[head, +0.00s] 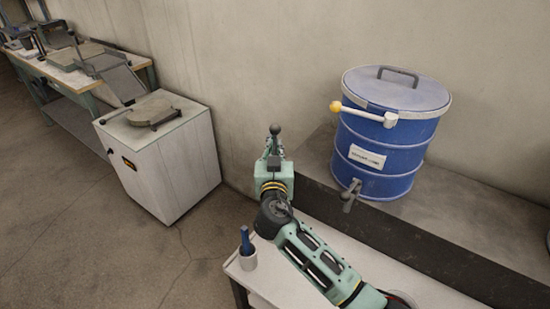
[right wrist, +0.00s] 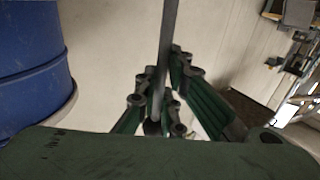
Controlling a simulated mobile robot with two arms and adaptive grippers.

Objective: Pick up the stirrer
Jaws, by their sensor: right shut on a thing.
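In the head view a dark knob, apparently the end of the stirrer (head: 275,130), sticks up above the gripper; the arm hides the rest. My left gripper is not in view.
A blue drum (head: 385,150) with a lid, yellow-knobbed handle and spigot stands on a grey ledge to the right. A white cabinet (head: 165,165) and a workbench (head: 68,75) stand left; the floor between is clear.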

